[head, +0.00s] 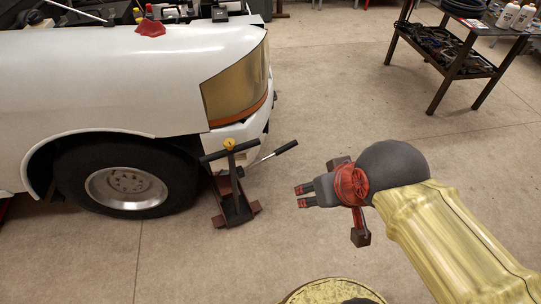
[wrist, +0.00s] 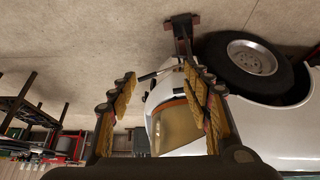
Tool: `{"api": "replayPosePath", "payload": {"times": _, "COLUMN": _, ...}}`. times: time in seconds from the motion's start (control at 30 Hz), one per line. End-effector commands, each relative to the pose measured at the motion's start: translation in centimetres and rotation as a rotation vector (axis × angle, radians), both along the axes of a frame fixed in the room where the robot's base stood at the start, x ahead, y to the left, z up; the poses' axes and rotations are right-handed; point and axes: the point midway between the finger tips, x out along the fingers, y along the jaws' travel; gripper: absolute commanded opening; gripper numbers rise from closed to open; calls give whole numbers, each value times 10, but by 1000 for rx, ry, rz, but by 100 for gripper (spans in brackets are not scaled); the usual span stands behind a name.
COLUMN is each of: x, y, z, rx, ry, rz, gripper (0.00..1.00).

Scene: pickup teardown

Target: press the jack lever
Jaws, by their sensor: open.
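The floor jack (head: 236,196) stands on the concrete by the front corner of the white pickup, with a dark crossbar on top. Its lever (head: 272,154) sticks out to the right and slightly up, ending in a black grip. My gripper (head: 299,196) is open and empty, to the right of the jack and below the lever's grip in the head view, apart from both. In the wrist view the jack (wrist: 183,38) is beyond the fingertips at the top, and the lever (wrist: 147,76) shows between the open fingers (wrist: 158,74); part of the jack is hidden by the right finger.
The pickup (head: 120,75) fills the left side, with its front wheel (head: 126,188) left of the jack and its amber headlamp (head: 236,85) above. A dark metal workbench (head: 455,70) with tools and bottles stands at the back right. The floor between is clear.

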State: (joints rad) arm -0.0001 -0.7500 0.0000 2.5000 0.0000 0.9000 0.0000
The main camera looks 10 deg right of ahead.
Motion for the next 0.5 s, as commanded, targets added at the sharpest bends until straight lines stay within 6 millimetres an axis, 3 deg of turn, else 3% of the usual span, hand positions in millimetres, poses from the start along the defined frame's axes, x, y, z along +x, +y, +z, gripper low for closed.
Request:
{"api": "replayPosePath", "payload": {"times": 0.3, "x": 0, "y": 0, "z": 0, "rx": 0, "ry": 0, "rz": 0, "gripper": 49}}
{"api": "replayPosePath", "payload": {"times": 0.5, "x": 2, "y": -5, "z": -7, "rx": 0, "ry": 27, "rz": -18, "gripper": 38}}
